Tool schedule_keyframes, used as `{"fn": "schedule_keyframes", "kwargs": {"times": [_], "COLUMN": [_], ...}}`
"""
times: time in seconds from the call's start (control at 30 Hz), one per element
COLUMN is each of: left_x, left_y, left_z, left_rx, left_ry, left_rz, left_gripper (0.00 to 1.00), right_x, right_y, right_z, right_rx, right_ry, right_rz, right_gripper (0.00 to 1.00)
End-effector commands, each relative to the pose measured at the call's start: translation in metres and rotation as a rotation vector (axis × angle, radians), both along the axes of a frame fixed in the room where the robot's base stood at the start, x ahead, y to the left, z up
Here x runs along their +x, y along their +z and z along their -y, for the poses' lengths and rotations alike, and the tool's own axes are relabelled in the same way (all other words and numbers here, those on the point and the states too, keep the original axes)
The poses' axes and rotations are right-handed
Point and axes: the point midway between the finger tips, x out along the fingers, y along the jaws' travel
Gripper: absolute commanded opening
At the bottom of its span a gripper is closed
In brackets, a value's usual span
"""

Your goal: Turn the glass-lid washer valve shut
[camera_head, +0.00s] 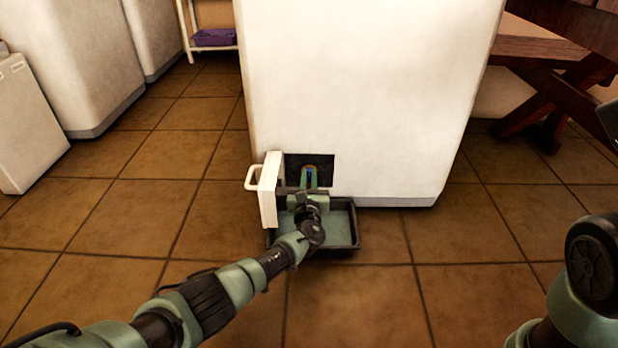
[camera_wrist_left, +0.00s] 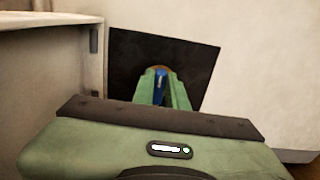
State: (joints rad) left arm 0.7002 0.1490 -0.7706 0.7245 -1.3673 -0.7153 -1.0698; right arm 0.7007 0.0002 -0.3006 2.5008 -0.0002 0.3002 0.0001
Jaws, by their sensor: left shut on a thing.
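The washer (camera_head: 370,80) is the large white appliance in the middle of the head view. A dark square opening (camera_head: 323,162) sits low on its front, with a small white hatch door (camera_head: 268,190) swung open on the left side. Inside the opening is the valve, with a blue handle (camera_wrist_left: 160,86) and a brownish round part behind it. My left gripper (camera_head: 310,178) reaches into the opening; its green fingers (camera_wrist_left: 162,92) are shut on the blue handle from both sides. The fingers hide much of the valve.
A dark shallow tray (camera_head: 345,242) lies on the floor under the opening, below my left wrist. Other white appliances (camera_head: 70,60) stand at the left. A wooden table with crossed legs (camera_head: 560,70) is at the right.

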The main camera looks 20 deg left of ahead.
Motion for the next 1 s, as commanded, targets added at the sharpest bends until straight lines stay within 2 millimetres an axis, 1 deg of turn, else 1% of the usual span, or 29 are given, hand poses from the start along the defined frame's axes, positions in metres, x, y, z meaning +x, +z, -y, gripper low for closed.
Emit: {"fn": "schedule_keyframes", "kwargs": {"times": [0.17,0.37,0.7,1.0], "left_x": [-0.001,-0.001,-0.002,-0.003], "left_y": [-0.002,-0.004,-0.006,-0.006], "left_z": [-0.001,-0.002,-0.005,-0.007], "left_rx": [-0.037,-0.145,-0.439,-0.715], "left_ry": [0.0,0.0,0.0,0.001], "left_rz": [0.011,0.041,0.125,0.203], "left_gripper": [0.0,0.0,0.0,0.0], "right_x": [0.0,0.0,0.0,0.001], "right_y": [-0.004,-0.013,-0.035,-0.043], "right_z": [0.0,0.0,0.0,0.0], "right_rx": [0.0,0.0,0.0,0.0], "right_ry": [0.0,0.0,-0.001,-0.001], "right_rz": [0.0,0.0,-0.001,-0.001], "right_gripper": [0.64,0.64,0.64,0.64]}}
